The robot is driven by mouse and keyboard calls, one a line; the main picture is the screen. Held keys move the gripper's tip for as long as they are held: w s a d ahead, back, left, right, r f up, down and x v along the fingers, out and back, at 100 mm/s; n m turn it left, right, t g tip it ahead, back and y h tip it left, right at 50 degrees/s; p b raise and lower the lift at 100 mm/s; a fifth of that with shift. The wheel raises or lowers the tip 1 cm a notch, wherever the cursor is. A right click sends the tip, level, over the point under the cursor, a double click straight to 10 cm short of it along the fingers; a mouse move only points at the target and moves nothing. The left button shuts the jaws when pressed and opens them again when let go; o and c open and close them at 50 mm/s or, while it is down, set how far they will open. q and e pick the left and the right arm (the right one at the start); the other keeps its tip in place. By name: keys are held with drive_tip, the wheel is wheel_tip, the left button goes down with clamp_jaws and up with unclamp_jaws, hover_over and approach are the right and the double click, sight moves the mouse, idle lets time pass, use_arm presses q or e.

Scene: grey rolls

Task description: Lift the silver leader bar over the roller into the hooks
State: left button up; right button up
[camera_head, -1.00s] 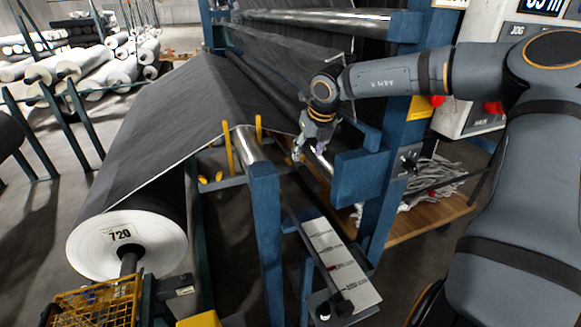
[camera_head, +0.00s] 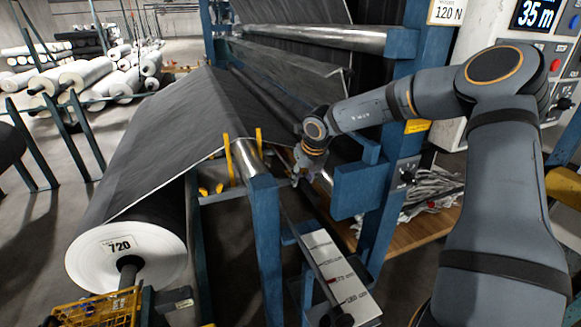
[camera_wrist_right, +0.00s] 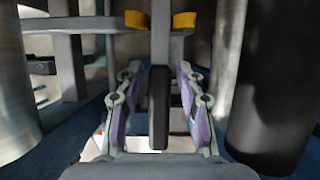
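My right gripper (camera_head: 298,178) is low beside the silver roller (camera_head: 246,152), at the near end of the frame. In the right wrist view its two purple-padded fingers (camera_wrist_right: 158,118) stand apart, one on each side of an upright dark bar end (camera_wrist_right: 158,108). Gaps show between the bar end and both fingers. I cannot tell for sure whether this is the silver leader bar. Yellow hooks (camera_head: 229,158) stand by the roller; yellow pieces (camera_wrist_right: 184,20) also show in the wrist view. Black fabric (camera_head: 175,125) drapes from the roll toward the roller. My left gripper is out of view.
A blue post (camera_head: 266,235) and blue frame (camera_head: 375,190) stand close around my right arm. A marked plate (camera_head: 335,275) with a thin rod over it lies in front. The white-cored roll (camera_head: 125,255) is at the left. A control panel (camera_head: 535,60) is at the right.

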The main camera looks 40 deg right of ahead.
clamp_jaws()
drive_tip(key=shift+w+r, duration=0.1)
